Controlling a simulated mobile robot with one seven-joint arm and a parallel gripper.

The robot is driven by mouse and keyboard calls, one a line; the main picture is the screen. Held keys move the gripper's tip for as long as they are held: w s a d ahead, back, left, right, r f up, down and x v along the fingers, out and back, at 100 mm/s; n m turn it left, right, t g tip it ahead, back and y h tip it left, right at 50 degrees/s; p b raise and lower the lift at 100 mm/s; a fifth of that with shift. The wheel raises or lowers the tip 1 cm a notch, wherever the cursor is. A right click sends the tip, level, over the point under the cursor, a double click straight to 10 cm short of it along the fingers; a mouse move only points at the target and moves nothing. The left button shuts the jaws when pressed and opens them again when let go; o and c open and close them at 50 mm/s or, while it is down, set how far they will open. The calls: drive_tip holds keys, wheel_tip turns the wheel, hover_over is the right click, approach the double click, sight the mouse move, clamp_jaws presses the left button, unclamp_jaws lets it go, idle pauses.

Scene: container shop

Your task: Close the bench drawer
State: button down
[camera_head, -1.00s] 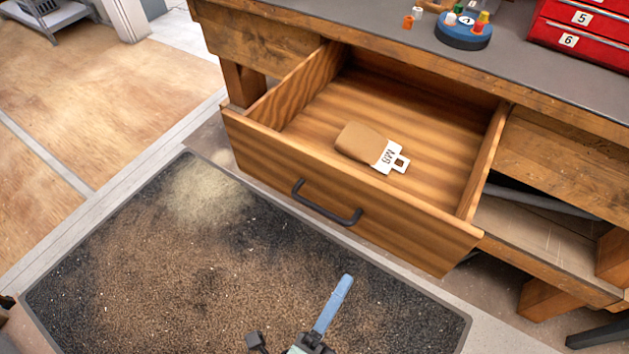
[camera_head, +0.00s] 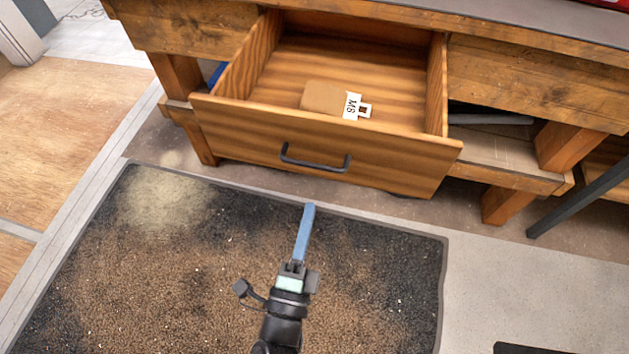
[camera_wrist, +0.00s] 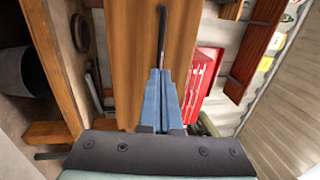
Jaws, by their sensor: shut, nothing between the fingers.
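The bench drawer (camera_head: 250,139) is pulled well out from the wooden bench. Its dark bar handle (camera_head: 315,163) is on the front face. A brown pouch (camera_head: 324,98) with a white tag marked "M8" (camera_head: 354,106) lies inside. My gripper (camera_head: 309,208) has blue fingers, shut and empty. In the head view it is below the handle in the picture, apart from the drawer front. In the wrist view, the shut blue fingers (camera_wrist: 162,75) point toward the wooden drawer front (camera_wrist: 128,70), and the dark handle (camera_wrist: 163,25) shows beyond their tips.
A dark floor mat (camera_head: 190,262) lies in front of the bench. An open shelf (camera_head: 500,160) and bench legs (camera_head: 505,203) are right of the drawer. A red cabinet (camera_wrist: 203,82) shows in the wrist view. Bare floor lies right of the mat.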

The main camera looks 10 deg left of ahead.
drive_tip(key=w+r, duration=0.1)
drive_tip(key=w, duration=0.5)
drive_tip(key=shift+w, duration=0.2)
drive_tip(key=shift+d, duration=0.1)
